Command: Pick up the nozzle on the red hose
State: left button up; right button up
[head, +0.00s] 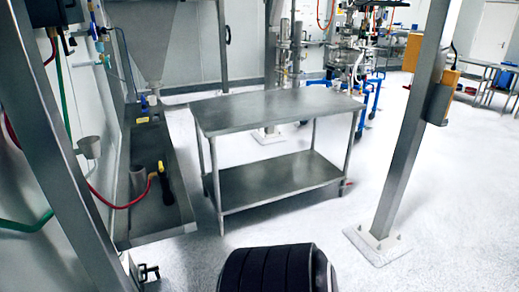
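A red hose (119,206) runs from the left wall to a black nozzle with a yellow end (165,184). The nozzle stands roughly upright over the long grey metal trough (155,222) on the left. From this view I cannot tell whether it rests in the trough or in a holder. Neither my left nor my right gripper is in view.
A steel table (275,110) with a lower shelf stands right of the trough. Steel posts rise at the left (50,130) and the right (405,140). A green hose (30,225) hangs by the left wall. The pale floor in front of the table is clear.

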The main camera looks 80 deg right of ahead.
aim_at(168, 196)
jog(key=k+l+z, duration=0.25)
jog(key=z, duration=0.2)
jog(key=k+l+z, duration=0.3)
jog(key=z, duration=0.15)
jog(key=k+l+z, duration=0.15)
jog(key=l+z, duration=0.35)
